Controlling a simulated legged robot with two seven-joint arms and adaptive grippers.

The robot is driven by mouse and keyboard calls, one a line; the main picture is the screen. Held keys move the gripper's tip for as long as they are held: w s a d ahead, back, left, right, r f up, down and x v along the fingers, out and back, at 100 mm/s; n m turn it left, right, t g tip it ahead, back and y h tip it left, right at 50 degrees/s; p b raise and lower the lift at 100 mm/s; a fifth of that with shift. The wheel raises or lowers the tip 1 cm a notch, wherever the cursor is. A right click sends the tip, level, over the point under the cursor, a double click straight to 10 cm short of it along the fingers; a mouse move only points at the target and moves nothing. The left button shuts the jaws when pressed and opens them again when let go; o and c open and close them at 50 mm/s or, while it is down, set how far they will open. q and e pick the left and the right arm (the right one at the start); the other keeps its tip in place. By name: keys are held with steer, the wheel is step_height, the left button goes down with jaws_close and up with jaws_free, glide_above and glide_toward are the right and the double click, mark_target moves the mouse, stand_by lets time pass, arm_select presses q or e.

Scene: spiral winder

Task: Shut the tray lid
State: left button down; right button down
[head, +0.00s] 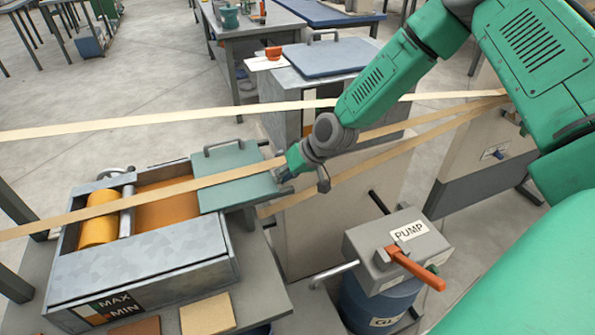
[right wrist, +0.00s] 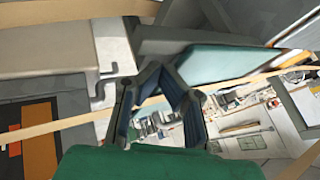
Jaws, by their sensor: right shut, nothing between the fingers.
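The tray (head: 150,262) is a grey metal box at the left in the head view. A yellow roller (head: 98,222) and orange-brown contents (head: 165,210) show in its uncovered left part. The flat teal tray lid (head: 237,190) with a grey bar handle (head: 236,146) lies over its right end and juts past it. My right gripper (head: 282,173) is shut and empty at the lid's right edge; whether it touches cannot be told. In the right wrist view the closed fingertips (right wrist: 165,72) are beside a teal panel (right wrist: 228,52), apparently the lid. My left gripper is not in view.
Several beige strips (head: 150,125) cross the scene; one runs over the tray and lid. A pump box (head: 397,240) with an orange lever (head: 418,270) stands at lower right. A cabinet with a blue-grey lid (head: 325,57) stands behind. Open floor lies at upper left.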

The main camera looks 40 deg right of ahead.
mark_target(224, 194)
steer(key=w+a, duration=0.1)
steer(key=a, duration=0.3)
steer(key=w+a, duration=0.1)
steer(key=a, duration=0.3)
steer(key=w+a, duration=0.1)
steer(key=a, duration=0.3)
steer(key=shift+a+b, duration=0.35)
steer(key=shift+a, duration=0.05)
steer(key=shift+w+a, duration=0.25)
steer(key=shift+a, duration=0.3)
steer(key=shift+a+r, duration=0.1)
steer(key=shift+a, duration=0.5)
steer(key=shift+d, duration=0.15)
